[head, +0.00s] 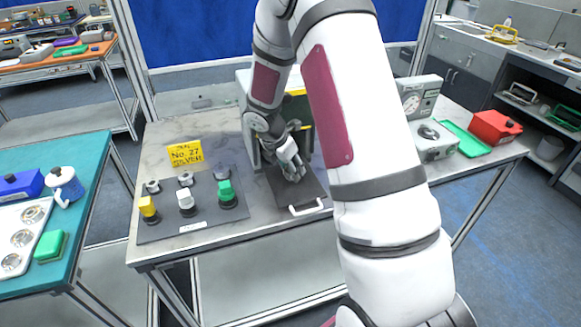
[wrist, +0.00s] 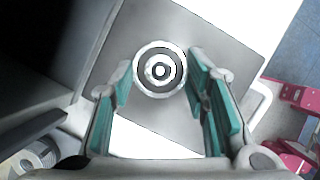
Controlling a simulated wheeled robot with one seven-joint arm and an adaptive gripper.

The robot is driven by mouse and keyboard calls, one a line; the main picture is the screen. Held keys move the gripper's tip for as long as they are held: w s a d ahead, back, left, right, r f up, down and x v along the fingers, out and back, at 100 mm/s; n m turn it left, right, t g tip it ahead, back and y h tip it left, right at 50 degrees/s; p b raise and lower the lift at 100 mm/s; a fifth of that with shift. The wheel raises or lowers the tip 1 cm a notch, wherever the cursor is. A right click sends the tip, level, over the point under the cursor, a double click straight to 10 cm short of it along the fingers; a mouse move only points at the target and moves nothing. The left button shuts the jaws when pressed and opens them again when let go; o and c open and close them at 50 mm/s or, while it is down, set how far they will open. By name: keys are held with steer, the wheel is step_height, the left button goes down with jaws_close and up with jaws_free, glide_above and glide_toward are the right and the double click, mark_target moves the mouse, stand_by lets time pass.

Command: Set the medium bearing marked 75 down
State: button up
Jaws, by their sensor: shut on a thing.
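The bearing (wrist: 160,70) is a round silver ring with a dark inner ring, seen between the teal-padded fingers of my gripper (wrist: 162,92) in the wrist view. The fingers are on either side of it. A grey plate lies beneath; I cannot tell whether the bearing touches it. No marking 75 is legible. In the head view my gripper (head: 293,170) is over the dark plate (head: 302,193) with a white handle, in front of a grey boxy machine. The bearing is hidden there.
To the left are a panel (head: 195,222) with yellow, white and green buttons and a yellow sign (head: 185,154). To the right stand a gauge device (head: 420,98), a green tray (head: 464,140) and a red box (head: 494,126). A white tray (head: 8,222) on the teal table holds several bearings.

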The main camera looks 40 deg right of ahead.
steer(key=shift+f, duration=0.15)
steer(key=o, duration=1.3)
steer(key=shift+c, duration=0.2)
steer(key=shift+f, duration=0.1)
